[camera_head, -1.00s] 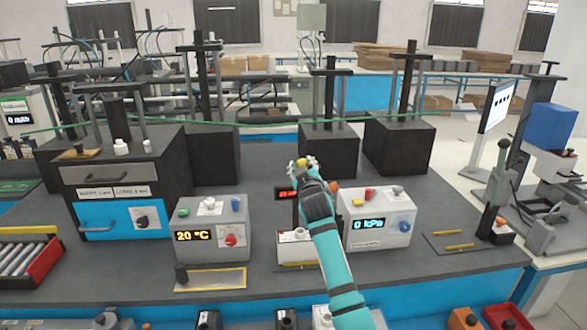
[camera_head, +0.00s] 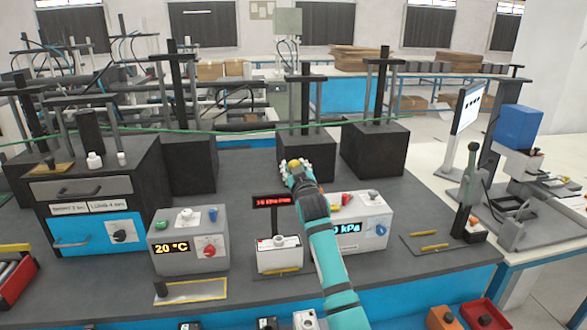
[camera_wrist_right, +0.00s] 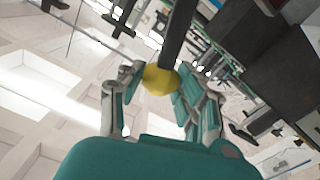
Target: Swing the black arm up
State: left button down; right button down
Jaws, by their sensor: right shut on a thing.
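The black arm (camera_wrist_right: 179,32) shows in the right wrist view as a dark straight bar with a yellow ball knob (camera_wrist_right: 160,79) at its end. My right gripper (camera_wrist_right: 150,92) is shut on this yellow knob, with its fingers on both sides of it. In the head view the knob (camera_head: 294,163) shows at the tip of my right gripper (camera_head: 297,168), raised above the bench in front of the black blocks. The black arm's bar and its pivot are hidden or cannot be made out in the head view. My left gripper is not in view.
A red display on a post (camera_head: 276,202) and a small white box (camera_head: 279,255) stand left of my forearm. A kPa box (camera_head: 378,222) is partly behind it. A 20 °C box (camera_head: 188,240) stands further left. Black blocks (camera_head: 305,161) stand behind.

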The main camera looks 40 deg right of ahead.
jog(key=shift+s+d+r, duration=0.1)
jog(key=shift+r, duration=0.05)
jog(key=c, duration=1.3)
grip_release()
jog(key=o, duration=0.4)
jog(key=shift+s+d, duration=0.1)
jog(key=shift+d, duration=0.05)
jog(key=shift+s+a, duration=0.1)
jog(key=shift+a, duration=0.1)
jog(key=v, duration=1.1)
jog(key=shift+s+a, duration=0.15)
jog(key=shift+s, duration=0.2)
